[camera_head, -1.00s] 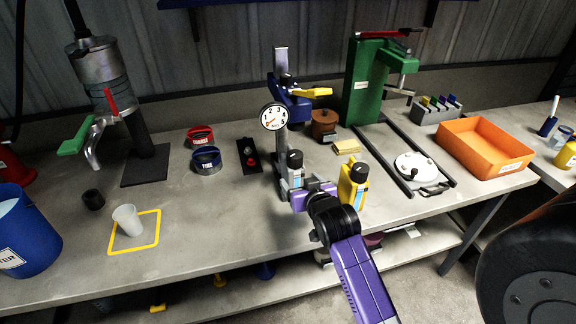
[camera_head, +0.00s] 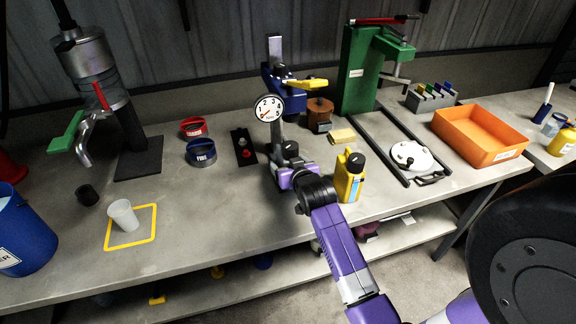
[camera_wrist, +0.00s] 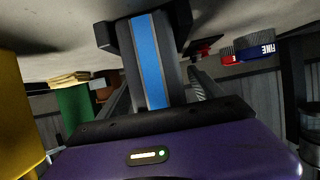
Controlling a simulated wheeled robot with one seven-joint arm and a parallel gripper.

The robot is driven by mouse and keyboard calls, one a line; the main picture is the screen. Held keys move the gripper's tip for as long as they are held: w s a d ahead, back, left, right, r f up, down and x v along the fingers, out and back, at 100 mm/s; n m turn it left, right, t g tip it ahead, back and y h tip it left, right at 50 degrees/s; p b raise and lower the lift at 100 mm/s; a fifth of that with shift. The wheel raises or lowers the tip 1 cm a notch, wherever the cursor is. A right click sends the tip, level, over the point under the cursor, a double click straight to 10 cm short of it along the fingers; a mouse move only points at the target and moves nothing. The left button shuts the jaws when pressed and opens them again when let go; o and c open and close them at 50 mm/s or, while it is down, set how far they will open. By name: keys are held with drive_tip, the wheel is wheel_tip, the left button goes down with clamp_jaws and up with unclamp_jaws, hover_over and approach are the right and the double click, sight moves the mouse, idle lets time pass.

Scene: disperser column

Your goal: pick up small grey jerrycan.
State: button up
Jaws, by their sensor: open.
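The small grey jerrycan (camera_head: 290,150) stands on the bench in front of the gauge stand; in the head view mostly its black cap shows, and my gripper hides much of its body. In the wrist view the grey jerrycan (camera_wrist: 150,60), with a blue stripe, fills the space between my fingers. My gripper (camera_head: 279,162) is at the jerrycan, open, with one dark finger on each side of it in the wrist view (camera_wrist: 146,32). Whether the fingers touch it I cannot tell.
A yellow jerrycan (camera_head: 347,185) stands close right of my gripper. The gauge (camera_head: 269,108) and its stand rise just behind. A black tray with a red knob (camera_head: 244,147) and blue ring (camera_head: 201,153) lie left. An orange bin (camera_head: 476,140) is far right.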

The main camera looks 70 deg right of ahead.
clamp_jaws()
idle(0.3)
drive_tip(key=shift+r, duration=0.1)
